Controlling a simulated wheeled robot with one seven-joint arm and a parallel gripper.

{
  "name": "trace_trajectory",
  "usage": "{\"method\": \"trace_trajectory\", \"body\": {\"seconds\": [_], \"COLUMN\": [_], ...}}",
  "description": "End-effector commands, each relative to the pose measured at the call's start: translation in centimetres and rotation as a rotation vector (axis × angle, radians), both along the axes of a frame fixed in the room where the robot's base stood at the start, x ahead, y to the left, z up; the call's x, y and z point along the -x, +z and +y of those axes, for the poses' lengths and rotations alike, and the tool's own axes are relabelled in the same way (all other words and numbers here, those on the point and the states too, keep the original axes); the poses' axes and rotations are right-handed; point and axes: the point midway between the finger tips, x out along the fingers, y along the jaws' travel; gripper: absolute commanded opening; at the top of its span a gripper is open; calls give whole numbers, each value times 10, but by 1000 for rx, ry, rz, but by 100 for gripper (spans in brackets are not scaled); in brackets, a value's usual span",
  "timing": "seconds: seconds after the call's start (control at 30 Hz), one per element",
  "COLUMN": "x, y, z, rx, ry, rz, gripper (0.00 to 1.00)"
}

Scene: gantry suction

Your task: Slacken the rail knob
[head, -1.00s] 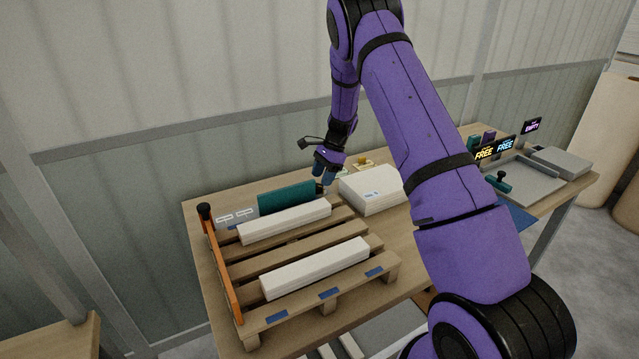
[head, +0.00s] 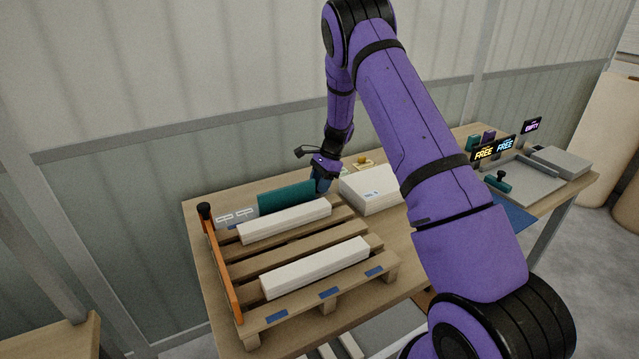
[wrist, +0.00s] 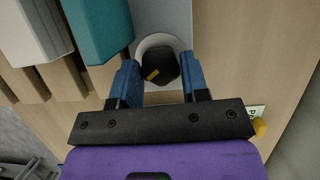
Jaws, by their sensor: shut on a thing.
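The rail knob (wrist: 160,67) is black with a yellow mark and sits on a pale round base at the end of a grey rail (wrist: 163,14). My gripper (head: 321,189) is low at the right end of the teal block (head: 286,197). In the wrist view its blue fingers stand on both sides of the knob, shut on it. In the head view my gripper hides this knob. The teal block (wrist: 100,28) also shows in the wrist view, left of the knob.
A wooden pallet (head: 300,250) with long white blocks (head: 285,221) lies in front. An orange bar (head: 222,265) with another black knob (head: 204,209) is on its left. A white stack (head: 367,190) stands close right of my gripper.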

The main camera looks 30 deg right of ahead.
Motion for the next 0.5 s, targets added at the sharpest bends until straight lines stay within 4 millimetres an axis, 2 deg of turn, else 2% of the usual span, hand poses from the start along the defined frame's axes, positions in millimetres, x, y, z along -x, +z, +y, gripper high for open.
{"method": "trace_trajectory", "body": {"seconds": [0.27, 0.5], "x": [-1, -3], "y": [0, 0], "z": [-1, 0], "rx": [0, 0], "ry": [124, 308], "rz": [-1, -1], "gripper": [18, 18]}}
